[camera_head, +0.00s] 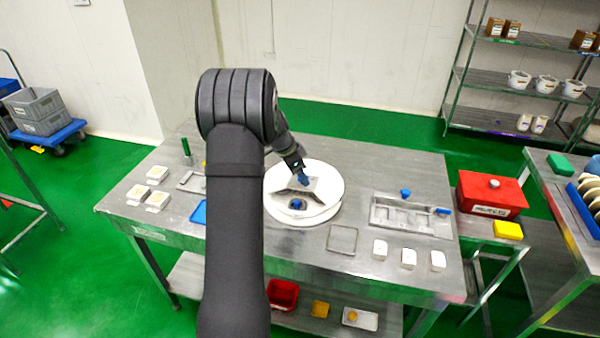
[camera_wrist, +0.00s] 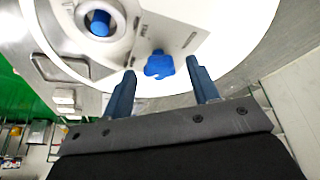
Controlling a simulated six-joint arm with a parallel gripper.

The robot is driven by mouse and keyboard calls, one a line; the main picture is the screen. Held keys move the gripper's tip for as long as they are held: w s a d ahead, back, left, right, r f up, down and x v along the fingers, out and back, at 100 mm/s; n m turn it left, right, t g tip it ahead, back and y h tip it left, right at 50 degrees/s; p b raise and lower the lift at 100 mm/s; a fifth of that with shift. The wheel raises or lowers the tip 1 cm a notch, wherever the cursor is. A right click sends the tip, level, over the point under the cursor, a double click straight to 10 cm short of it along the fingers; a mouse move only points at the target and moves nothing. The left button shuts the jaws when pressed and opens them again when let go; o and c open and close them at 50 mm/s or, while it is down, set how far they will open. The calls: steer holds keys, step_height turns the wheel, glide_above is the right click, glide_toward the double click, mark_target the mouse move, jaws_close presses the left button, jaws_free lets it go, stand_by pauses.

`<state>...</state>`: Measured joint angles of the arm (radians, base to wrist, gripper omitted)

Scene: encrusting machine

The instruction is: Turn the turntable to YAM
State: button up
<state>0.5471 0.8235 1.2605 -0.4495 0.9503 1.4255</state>
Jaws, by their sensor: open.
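The round white turntable (camera_head: 328,177) lies on the metal table in front of my arm, and its white disc (camera_wrist: 245,30) fills the upper wrist view. A grey plate with dark, unreadable markings lies on it. A blue knob (camera_wrist: 158,65) stands on that plate. A blue round piece (camera_wrist: 99,23) sits in a white ring at upper left in the wrist view; it also shows in the head view (camera_head: 297,204). My gripper (camera_wrist: 161,66) is open, its blue fingers on either side of the knob in the picture; contact cannot be told. No YAM label is readable.
A metal tray (camera_head: 380,213) and small white containers (camera_head: 409,258) are on the table's right. White blocks (camera_head: 157,199) stand at left. A red box (camera_head: 490,194) is on the right-hand stand. A thin square frame (camera_head: 342,239) lies close to the turntable.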

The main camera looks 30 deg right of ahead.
jaws_close()
